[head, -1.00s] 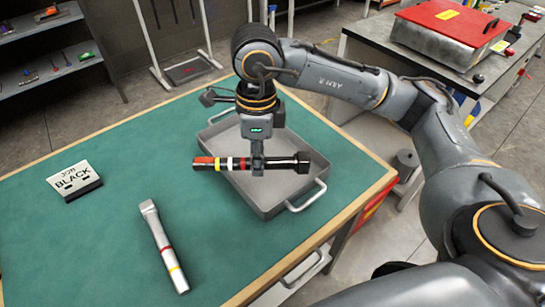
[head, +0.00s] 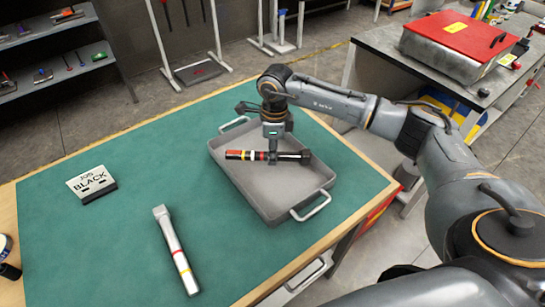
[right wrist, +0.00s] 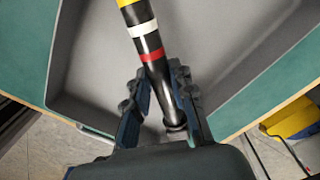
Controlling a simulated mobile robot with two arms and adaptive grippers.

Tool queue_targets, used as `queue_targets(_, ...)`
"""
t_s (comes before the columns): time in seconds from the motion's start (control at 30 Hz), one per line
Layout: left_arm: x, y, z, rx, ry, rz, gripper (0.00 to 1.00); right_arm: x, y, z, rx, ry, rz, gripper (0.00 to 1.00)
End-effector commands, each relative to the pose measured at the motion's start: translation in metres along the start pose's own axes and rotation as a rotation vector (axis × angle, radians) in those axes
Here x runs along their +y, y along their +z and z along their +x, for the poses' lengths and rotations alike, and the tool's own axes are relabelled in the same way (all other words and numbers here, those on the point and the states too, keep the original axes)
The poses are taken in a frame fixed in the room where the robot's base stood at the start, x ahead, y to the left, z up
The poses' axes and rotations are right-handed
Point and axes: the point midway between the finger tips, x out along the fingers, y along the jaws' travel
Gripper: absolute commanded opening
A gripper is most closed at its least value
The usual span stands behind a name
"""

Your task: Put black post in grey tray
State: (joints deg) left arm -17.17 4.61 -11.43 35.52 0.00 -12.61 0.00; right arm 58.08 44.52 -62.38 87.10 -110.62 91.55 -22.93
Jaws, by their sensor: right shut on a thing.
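The black post (head: 290,156) has red, yellow and white bands toward its left end. My right gripper (head: 272,158) is shut on it near its middle, and the post lies level across the grey tray (head: 262,189). In the right wrist view the post (right wrist: 151,44) runs between the fingers of my right gripper (right wrist: 160,88), with the tray floor (right wrist: 90,60) behind it. I cannot tell whether the post touches the tray floor. My left gripper is not in view.
A silver post (head: 176,249) with red and yellow bands lies on the green table (head: 110,240). A sign reading "JOB BLACK" (head: 91,184) stands at the left. A side bench (head: 390,58) with a red-lidded box (head: 455,38) stands at the back right.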

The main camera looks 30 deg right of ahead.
Motion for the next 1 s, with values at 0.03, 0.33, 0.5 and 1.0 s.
queue_targets(0.03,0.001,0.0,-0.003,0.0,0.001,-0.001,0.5,0.001,0.0,0.007,0.001,0.004,0.001,0.0)
queue_targets(0.33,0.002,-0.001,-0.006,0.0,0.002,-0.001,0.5,0.0,0.0,0.028,-0.002,0.0,0.0,0.0)
queue_targets(0.5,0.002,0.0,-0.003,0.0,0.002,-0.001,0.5,0.0,0.0,0.031,-0.002,0.0,0.0,0.0)
queue_targets(1.0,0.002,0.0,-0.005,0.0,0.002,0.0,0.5,0.0,-0.001,0.029,-0.001,0.0,0.0,0.46)
